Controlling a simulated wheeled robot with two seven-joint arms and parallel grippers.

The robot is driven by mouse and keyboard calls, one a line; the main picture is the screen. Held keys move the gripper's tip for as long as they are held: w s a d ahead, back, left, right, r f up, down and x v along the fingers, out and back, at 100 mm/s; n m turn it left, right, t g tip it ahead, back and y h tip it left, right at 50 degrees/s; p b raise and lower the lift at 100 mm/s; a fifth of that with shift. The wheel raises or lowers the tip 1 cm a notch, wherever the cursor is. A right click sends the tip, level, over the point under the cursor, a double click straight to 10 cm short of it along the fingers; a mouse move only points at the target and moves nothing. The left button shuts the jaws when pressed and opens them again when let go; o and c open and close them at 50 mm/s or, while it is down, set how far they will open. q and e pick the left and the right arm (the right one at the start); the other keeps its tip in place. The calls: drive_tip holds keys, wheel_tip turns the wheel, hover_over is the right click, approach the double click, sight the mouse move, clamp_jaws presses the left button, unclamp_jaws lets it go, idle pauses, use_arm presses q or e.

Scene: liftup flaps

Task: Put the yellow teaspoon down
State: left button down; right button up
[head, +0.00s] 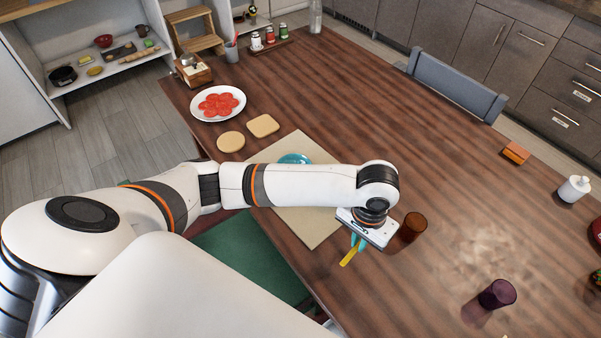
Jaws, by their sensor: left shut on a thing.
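The yellow teaspoon (348,257) sticks out below my left gripper (358,242), pointing down and to the left in the picture. My left gripper is shut on it, over the wooden table (460,190) close to its near edge. The gripper body hides part of the spoon. I cannot tell whether the spoon touches the table. My right gripper is not in view.
An amber glass (413,226) stands just right of my left gripper. A beige mat (310,229) with a teal dish (294,159) lies partly under my arm. A purple glass (497,294) stands nearer right. The table's middle right is clear.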

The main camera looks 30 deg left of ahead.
sight(322, 219)
use_arm(q)
drive_tip(key=shift+m, duration=0.6)
drive_tip(key=d+f, duration=0.4)
drive_tip(key=f, duration=0.1)
drive_tip(key=shift+s+d+f, duration=0.1)
drive_tip(key=shift+s+d, duration=0.25)
drive_tip(key=shift+d, duration=0.05)
drive_tip(key=shift+a+f, duration=0.1)
drive_tip(key=shift+a, duration=0.05)
drive_tip(key=w+a, duration=0.1)
drive_tip(key=a, duration=0.2)
drive_tip(key=w+a+p, duration=0.1)
drive_tip(key=a, duration=0.3)
drive_tip(key=w+a, duration=0.2)
drive_tip(key=a, duration=0.2)
drive_tip(key=shift+p, duration=0.4)
drive_tip(key=shift+w+a, duration=0.2)
drive_tip(key=shift+a, duration=0.4)
drive_tip(key=a, duration=0.1)
drive_tip(key=w+a, duration=0.1)
drive_tip(key=a+p, duration=0.1)
drive_tip(key=a, duration=0.1)
drive_tip(key=shift+w+a+f, duration=0.1)
drive_tip(key=shift+w+f, duration=0.05)
drive_tip(key=shift+f, duration=0.7)
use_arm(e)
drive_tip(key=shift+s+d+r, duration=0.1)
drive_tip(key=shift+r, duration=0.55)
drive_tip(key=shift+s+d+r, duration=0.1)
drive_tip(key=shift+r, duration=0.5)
